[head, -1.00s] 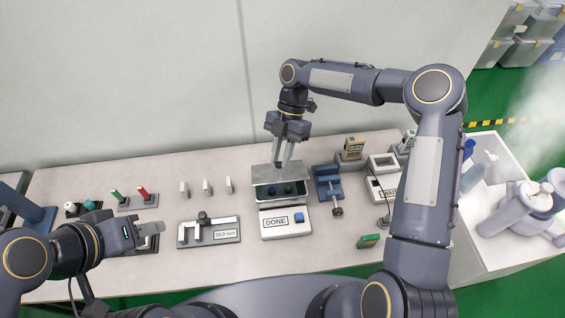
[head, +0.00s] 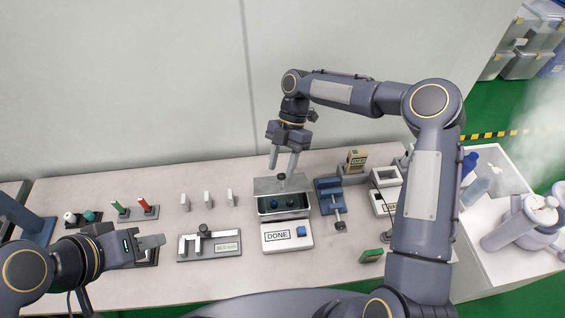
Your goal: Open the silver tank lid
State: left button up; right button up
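The silver tank (head: 262,214) stands at the centre of the bench. Dark blue and teal round items (head: 291,202) show inside. I cannot tell whether a fingertip touches the lid. My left gripper (head: 152,242) is at the left over the bench, far from the tank; its finger gap is not clear.
A box marked DONE (head: 275,247) with a blue button stands in front of the tank. A blue vise (head: 329,195) is close on its right. My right arm crosses over the bench's right side.

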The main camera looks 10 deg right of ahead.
jog(key=b+v, duration=0.1)
jog(key=v, duration=0.6)
jog(key=shift+r, duration=0.35)
jog(key=shift+d, duration=0.2)
